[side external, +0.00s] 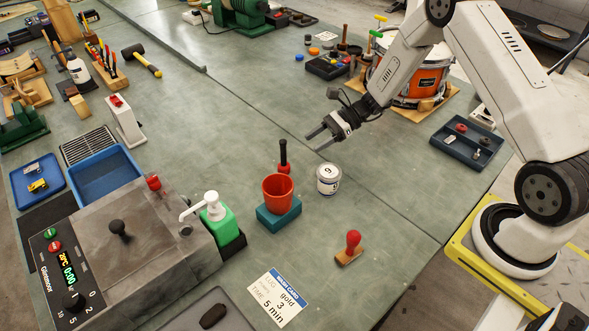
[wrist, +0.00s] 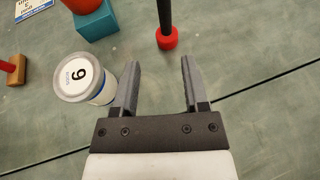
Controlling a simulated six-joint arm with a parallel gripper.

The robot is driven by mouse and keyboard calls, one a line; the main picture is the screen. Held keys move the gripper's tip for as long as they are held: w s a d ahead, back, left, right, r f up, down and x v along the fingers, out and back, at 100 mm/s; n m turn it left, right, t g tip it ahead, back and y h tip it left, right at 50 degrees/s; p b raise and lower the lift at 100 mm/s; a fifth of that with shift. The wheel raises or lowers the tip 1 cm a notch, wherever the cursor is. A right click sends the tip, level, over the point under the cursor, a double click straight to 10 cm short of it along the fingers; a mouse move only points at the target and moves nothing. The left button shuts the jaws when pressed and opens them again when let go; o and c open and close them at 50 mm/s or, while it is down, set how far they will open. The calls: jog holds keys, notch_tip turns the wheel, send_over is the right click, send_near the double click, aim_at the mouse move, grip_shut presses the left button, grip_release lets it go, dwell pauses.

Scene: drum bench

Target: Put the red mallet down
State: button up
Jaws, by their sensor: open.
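The red mallet (side external: 284,165) stands upright on the bench on its red head, with its black handle pointing up, just behind the red cup; the cup hides part of its lower end. In the wrist view the mallet's red head (wrist: 168,43) is ahead of the fingertips, with the black handle running out of the top edge. My gripper (side external: 315,141) is open and empty, to the right of the mallet and apart from it. In the wrist view both fingers (wrist: 156,62) show with bare bench between them.
A red cup (side external: 278,192) sits on a teal block (side external: 279,214) close to the mallet. A white tin marked 9 (side external: 328,179) stands beside my gripper, near its left finger in the wrist view. A red-handled stamp (side external: 352,243) is nearer the front.

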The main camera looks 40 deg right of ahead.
jog(key=shift+s+a+r+n, duration=0.25)
jog(key=shift+s+a+n, duration=0.05)
jog(key=shift+s, duration=0.05)
jog(key=s+r+n+g+h, duration=0.1)
jog(key=s+n+h, duration=0.1)
jog(key=s, duration=0.1)
jog(key=s+a+r+n+g+h, duration=0.1)
jog(key=s+n+g+h, duration=0.1)
jog(key=s+n, duration=0.1)
jog(key=s+a+r+n+g+h, duration=0.1)
jog(key=s+r+n, duration=0.1)
jog(key=s+n, duration=0.1)
jog(key=shift+a+g+h, duration=0.25)
jog(key=shift+g+h, duration=0.05)
jog(key=shift+h, duration=0.1)
jog(key=s+r+n+t+h, duration=0.3)
jog(key=s+r+n+h, duration=0.3)
jog(key=n, duration=0.6)
jog(key=s+d, duration=0.1)
jog(key=s, duration=0.1)
jog(key=shift+s+r+n+h, duration=0.2)
jog(key=shift+s+n+h, duration=0.1)
jog(key=shift+s+h, duration=0.1)
